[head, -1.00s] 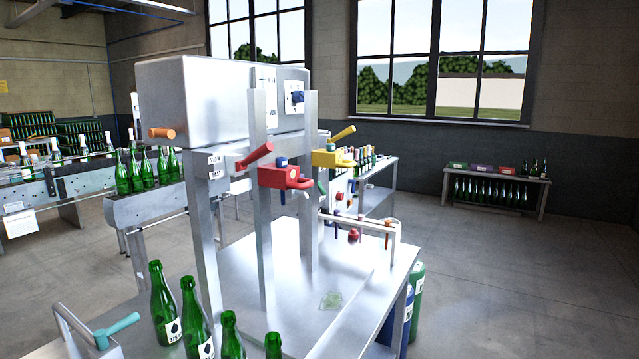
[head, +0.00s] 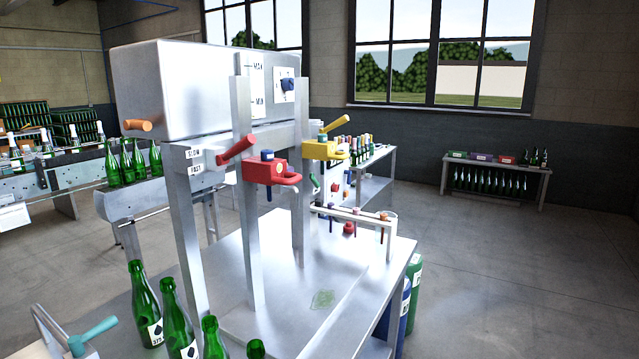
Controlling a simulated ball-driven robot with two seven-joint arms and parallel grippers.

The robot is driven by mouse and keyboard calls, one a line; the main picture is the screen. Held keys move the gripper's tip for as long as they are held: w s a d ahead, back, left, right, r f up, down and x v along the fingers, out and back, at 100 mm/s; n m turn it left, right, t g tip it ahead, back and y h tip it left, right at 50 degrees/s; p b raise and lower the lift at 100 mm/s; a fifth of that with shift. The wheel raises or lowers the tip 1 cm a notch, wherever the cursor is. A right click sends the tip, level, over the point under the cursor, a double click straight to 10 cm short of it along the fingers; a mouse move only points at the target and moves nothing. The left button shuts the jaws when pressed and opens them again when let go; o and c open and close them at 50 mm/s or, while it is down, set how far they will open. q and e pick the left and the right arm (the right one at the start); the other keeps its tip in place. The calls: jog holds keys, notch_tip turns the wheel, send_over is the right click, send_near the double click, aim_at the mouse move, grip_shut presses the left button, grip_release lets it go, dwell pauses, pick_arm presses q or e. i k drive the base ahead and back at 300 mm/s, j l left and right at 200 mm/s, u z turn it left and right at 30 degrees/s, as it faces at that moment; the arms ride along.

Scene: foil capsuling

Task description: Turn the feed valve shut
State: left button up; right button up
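A large silver tank (head: 165,85) stands on a metal frame, with MAX and MIN marks on its face. A blue knob (head: 288,85) sits on a white plate at its right end. An orange handle (head: 138,125) sticks out at its lower left. A red lever (head: 235,150) rises beside a red clamp-like block (head: 270,171), and a yellow lever (head: 335,123) tops a yellow block (head: 322,150). A teal handle (head: 98,328) shows at the bottom left. I cannot tell which of these is the feed valve. Neither gripper is in view.
Green bottles (head: 145,300) stand along the near left edge. The metal table (head: 285,265) is mostly clear, with a small rack (head: 355,217) at its back right. Gas cylinders (head: 412,290) stand by its right side. The floor (head: 490,270) to the right is free.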

aim_at(316, 182)
jog(key=i+l, duration=0.3)
jog(key=i+l+u, duration=0.1)
jog(key=i+l, duration=0.2)
jog(key=l, duration=0.25)
jog(key=i+l+u, duration=0.1)
jog(key=i+l, duration=0.45)
jog(key=l, duration=0.3)
